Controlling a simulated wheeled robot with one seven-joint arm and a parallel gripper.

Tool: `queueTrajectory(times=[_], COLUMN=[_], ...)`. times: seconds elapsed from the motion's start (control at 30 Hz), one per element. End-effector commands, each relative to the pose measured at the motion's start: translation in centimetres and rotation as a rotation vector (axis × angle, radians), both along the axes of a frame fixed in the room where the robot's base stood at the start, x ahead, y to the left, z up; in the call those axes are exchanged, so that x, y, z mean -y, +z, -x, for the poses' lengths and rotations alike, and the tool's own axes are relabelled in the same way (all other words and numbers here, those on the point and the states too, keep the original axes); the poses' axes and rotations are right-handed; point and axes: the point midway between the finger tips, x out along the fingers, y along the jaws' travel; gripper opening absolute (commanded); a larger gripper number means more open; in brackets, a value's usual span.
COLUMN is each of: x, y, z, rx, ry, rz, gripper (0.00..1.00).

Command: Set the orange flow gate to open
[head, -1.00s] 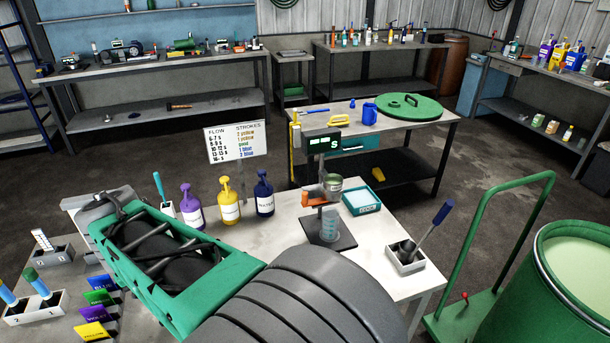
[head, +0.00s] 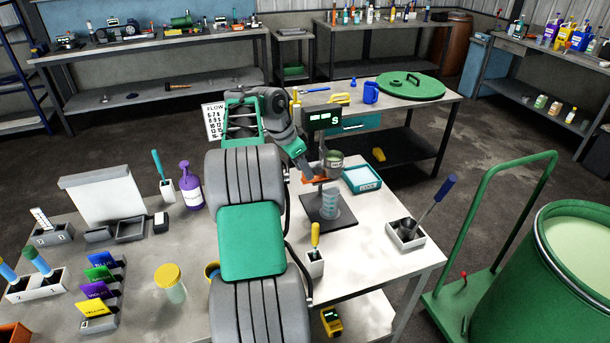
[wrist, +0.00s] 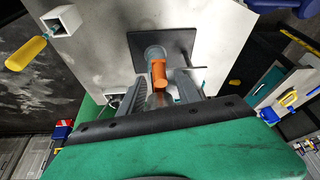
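The orange flow gate (head: 315,180) is a small bar on the cup stand, below a metal cup (head: 333,161). In the head view my gripper (head: 305,168) is at the left of the gate, partly hidden by my wrist. A clear graduated beaker (head: 331,205) stands on the dark base plate below the cup.
A display box (head: 321,117) stands above the cup. A blue-rimmed tray (head: 362,178) is to the right. A holder with a yellow-handled tool (head: 314,262) stands in front. A purple bottle (head: 190,186) is at the left. The table's right side is partly clear.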

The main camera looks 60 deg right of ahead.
Motion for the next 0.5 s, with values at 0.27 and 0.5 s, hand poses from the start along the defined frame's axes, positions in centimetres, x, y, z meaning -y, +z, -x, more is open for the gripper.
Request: queueTrajectory(times=[0.27,0.5], x=[0.7,0.7], y=[-2.1,-2.1], z=[0.4,0.4], rx=[0.001,0.001], ry=[0.003,0.004], rz=[0.001,0.000], gripper=[0.40,0.33])
